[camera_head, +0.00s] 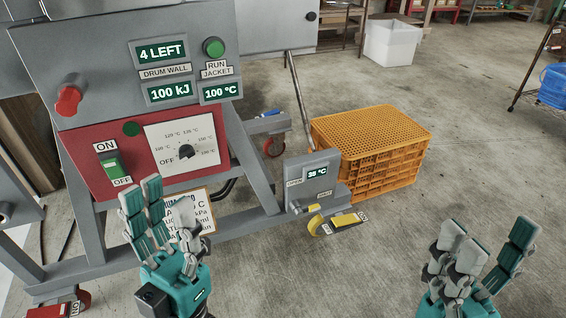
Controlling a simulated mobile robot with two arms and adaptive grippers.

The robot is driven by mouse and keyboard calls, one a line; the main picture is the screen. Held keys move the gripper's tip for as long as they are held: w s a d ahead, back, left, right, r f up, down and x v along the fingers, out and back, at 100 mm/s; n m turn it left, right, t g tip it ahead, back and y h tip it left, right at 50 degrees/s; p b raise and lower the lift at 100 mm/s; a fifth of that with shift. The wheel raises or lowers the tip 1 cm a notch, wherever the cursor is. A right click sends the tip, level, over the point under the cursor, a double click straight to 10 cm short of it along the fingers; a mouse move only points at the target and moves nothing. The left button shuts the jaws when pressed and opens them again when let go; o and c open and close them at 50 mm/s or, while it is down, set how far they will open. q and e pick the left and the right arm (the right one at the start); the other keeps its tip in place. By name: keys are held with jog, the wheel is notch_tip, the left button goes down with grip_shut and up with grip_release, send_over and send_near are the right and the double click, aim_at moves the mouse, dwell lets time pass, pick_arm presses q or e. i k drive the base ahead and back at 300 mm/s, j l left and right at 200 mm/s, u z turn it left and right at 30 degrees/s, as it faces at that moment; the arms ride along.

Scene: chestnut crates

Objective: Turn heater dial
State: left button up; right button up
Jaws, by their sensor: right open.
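The heater dial (186,152) is a small black knob on a white scale plate (180,134), marked from OFF through several temperatures. The plate is on the red panel (86,147) of the grey machine. I cannot tell exactly where the knob points. My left gripper (167,212) is below and slightly left of the dial in the picture, fingers up and spread, with nothing between them. It is apart from the knob and partly covers a paper label (205,197). My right gripper (488,242) is open and empty at the lower right, far from the dial.
A green ON/OFF switch (111,169) is left of the dial, and a red knob (68,101) is above it. Displays read 4 LEFT, 100 kJ, 100 °C and 39 °C. A yellow pedal (345,220) and an orange crate (385,150) are to the right. Open concrete floor lies around them.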

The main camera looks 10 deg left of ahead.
aim_at(186, 151)
jog(key=u, duration=1.1)
